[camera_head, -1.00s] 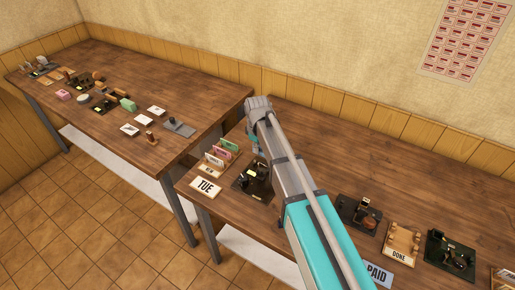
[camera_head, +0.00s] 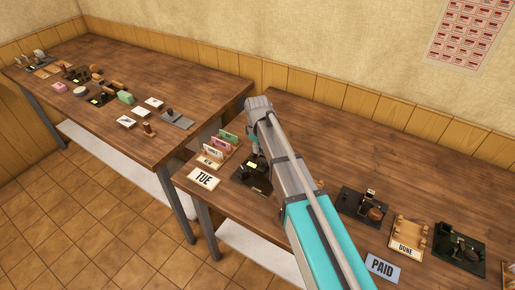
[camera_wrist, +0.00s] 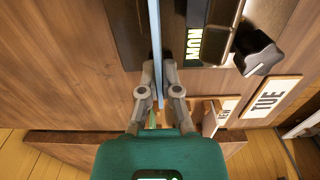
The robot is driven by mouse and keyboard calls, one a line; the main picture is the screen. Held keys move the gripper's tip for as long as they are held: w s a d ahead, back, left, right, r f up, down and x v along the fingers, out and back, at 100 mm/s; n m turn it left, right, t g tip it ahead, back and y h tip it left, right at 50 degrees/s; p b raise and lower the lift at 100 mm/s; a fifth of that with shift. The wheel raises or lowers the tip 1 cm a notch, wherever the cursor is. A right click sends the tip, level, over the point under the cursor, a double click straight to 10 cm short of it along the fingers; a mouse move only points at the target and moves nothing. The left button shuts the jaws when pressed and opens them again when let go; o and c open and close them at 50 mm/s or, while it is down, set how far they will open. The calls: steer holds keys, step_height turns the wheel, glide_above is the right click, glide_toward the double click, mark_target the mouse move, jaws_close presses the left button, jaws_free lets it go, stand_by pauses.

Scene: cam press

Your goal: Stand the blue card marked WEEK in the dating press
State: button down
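In the wrist view my gripper (camera_wrist: 160,93) is shut on a thin pale blue card (camera_wrist: 157,50), seen edge-on, so its marking is hidden. The card stands upright, its far end beside or over the dark base of a press (camera_wrist: 126,28); I cannot tell whether it touches. To the right the press has a green-lit label (camera_wrist: 194,45) and a black knob (camera_wrist: 258,52). In the head view this press (camera_head: 250,181) stands at the near left of the right-hand table, and my arm hides the card and most of my gripper.
A wooden rack (camera_head: 209,163) with several coloured cards stands left of the press, behind a TUE plate (camera_head: 203,178). Further right are another dark press (camera_head: 365,205), a DONE tray (camera_head: 405,238) and a PAID plate (camera_head: 382,268). The left table (camera_head: 150,85) holds more items.

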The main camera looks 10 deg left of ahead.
steer(key=shift+f+b, duration=0.3)
steer(key=shift+f, duration=0.15)
steer(key=c, duration=0.7)
jaws_free()
steer(key=o, duration=0.5)
steer(key=shift+o, duration=0.2)
steer(key=shift+r, duration=0.1)
